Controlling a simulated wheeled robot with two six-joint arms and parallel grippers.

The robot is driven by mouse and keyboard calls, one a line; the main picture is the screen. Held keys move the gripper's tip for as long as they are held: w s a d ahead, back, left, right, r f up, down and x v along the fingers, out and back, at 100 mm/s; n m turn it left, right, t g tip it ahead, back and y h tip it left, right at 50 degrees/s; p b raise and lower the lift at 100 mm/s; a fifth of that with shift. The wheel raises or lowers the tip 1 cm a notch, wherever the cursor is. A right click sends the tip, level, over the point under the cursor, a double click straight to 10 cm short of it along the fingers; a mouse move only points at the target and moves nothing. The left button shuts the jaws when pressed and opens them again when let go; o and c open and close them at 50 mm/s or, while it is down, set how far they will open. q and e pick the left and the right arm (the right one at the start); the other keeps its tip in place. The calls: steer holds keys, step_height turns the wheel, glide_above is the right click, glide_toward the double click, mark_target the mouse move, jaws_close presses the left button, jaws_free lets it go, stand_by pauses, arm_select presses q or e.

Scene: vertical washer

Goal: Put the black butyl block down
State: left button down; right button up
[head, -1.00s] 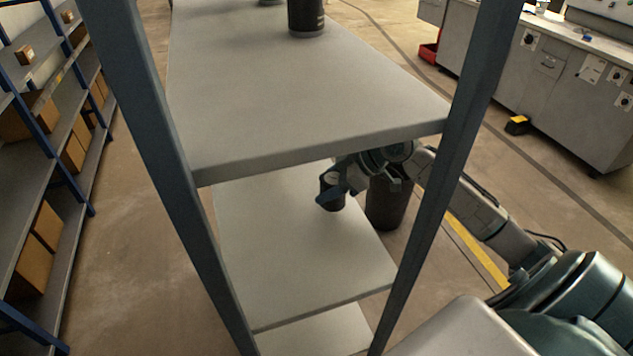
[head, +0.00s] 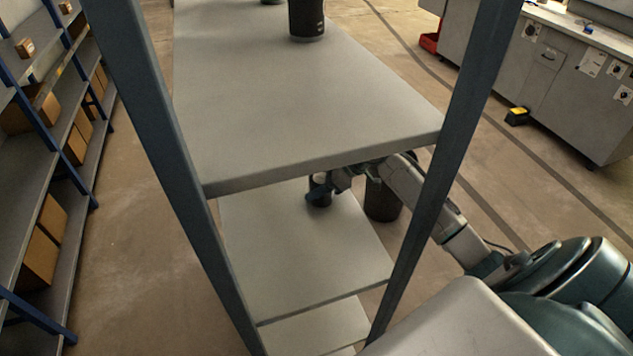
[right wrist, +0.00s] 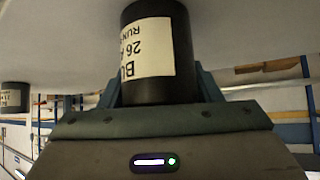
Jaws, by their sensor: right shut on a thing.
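The black butyl block (head: 320,181) is a dark cylinder. In the head view it is over the lower shelf board (head: 290,255), just below the front edge of the upper board (head: 300,115). My right gripper (head: 322,193) is shut on it, reaching in from the right. In the right wrist view the block (right wrist: 160,85) stands between the two blue fingers and has a white label with black print. A grey board surface is close to the block there. I cannot tell whether the block touches the lower board. My left gripper is not in view.
Another black cylinder (head: 306,20) stands on the upper board. A dark bin (head: 383,200) is behind my right forearm. Dark shelf posts (head: 440,170) flank the boards. Most of the lower board is clear. A rack with boxes (head: 40,250) is at left.

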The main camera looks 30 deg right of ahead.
steer(key=o, duration=1.2)
steer(key=shift+c, duration=0.2)
steer(key=shift+r, duration=0.15)
steer(key=shift+s+d, duration=0.15)
steer(key=shift+d, duration=0.05)
steer(key=shift+s+d+r+b, duration=0.2)
steer(key=shift+d+r+b, duration=0.05)
steer(key=shift+b, duration=0.1)
steer(key=b+v, duration=0.4)
steer(key=v, duration=0.6)
steer(key=shift+d+r, duration=0.15)
steer(key=shift+r, duration=0.15)
steer(key=shift+s, duration=0.1)
